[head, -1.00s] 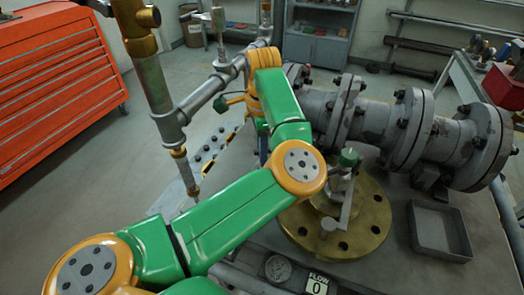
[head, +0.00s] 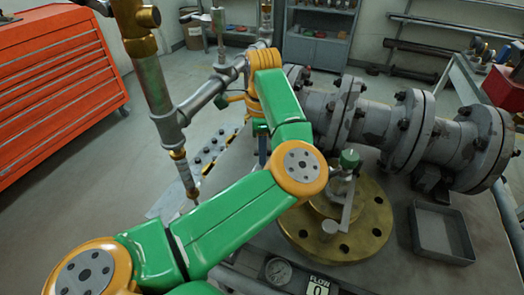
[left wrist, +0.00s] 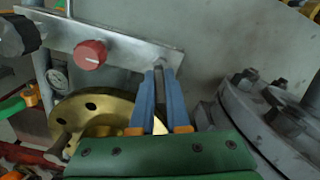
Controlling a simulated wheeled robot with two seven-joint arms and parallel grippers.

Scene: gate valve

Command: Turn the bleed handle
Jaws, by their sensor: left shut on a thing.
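My left gripper (left wrist: 160,72) is shut in the left wrist view, its two blue fingers close together around a thin grey piece at the right end of a flat metal bar (left wrist: 130,46). I take this piece to be the bleed handle, but the fingers hide most of it. A red knob (left wrist: 88,55) sits on the bar. In the head view my left gripper (head: 262,150) points down, left of the pipe flanges, and my green arm hides its tips. My right gripper is not in view.
A large flanged pipe (head: 380,125) lies at the right. A grey tray (head: 425,253) is on the bench beside it. A gauge (head: 279,271) is at the front edge. Metal pipework (head: 155,90) stands at the left, with a red tool cabinet (head: 50,100) behind.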

